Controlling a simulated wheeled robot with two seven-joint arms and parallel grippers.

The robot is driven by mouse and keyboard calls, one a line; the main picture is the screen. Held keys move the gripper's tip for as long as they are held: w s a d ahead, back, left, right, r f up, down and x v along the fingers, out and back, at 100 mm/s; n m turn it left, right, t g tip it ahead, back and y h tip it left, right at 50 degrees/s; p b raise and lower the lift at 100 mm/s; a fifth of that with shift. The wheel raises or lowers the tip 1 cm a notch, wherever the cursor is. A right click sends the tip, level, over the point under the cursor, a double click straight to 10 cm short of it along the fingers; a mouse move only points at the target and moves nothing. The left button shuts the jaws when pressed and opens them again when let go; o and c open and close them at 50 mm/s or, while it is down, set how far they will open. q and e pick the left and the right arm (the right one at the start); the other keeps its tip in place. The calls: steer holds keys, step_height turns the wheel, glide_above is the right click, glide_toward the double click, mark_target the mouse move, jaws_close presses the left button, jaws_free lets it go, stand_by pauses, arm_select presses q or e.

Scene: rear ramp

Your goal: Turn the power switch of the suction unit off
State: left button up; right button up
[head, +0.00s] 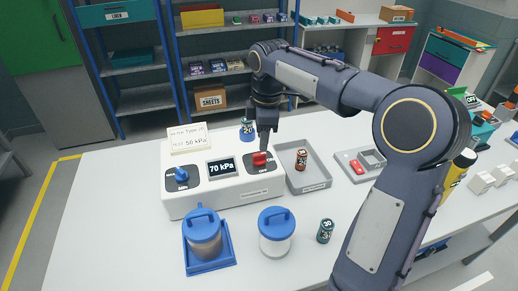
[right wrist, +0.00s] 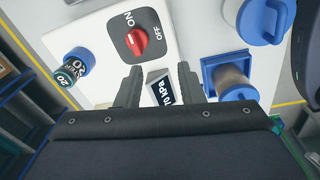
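The suction unit (head: 225,187) is a white box on the table with a "70 kPa" display (head: 222,167). Its red power switch (head: 259,159) sits on a dark plate at the unit's right; the right wrist view shows the red switch (right wrist: 139,42) with ON and OFF printed beside it. I cannot tell for certain which label it points to. My right gripper (head: 265,138) points down just above and behind the switch. In the right wrist view its fingers (right wrist: 160,78) are apart with nothing between them, and the switch lies beyond them. My left gripper is not in view.
A blue dial (head: 181,175) is at the unit's left, with a card (head: 188,138) behind. Blue-lidded jars (head: 203,235) (head: 276,232) and a small can (head: 325,231) stand in front. A grey tray (head: 311,180) holding a brown can (head: 301,159) is at the right.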

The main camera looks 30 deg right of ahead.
steer(key=n+g, duration=0.1)
steer(key=n, duration=0.1)
glide_above(259, 154)
step_height(259, 154, down, 2)
steer(key=shift+s, duration=0.1)
steer(key=shift+d+f, duration=0.1)
steer(key=shift+f, duration=0.15)
step_height(259, 154, down, 7)
steer(key=shift+f+p, duration=0.2)
steer(key=shift+p, duration=0.15)
jaws_close()
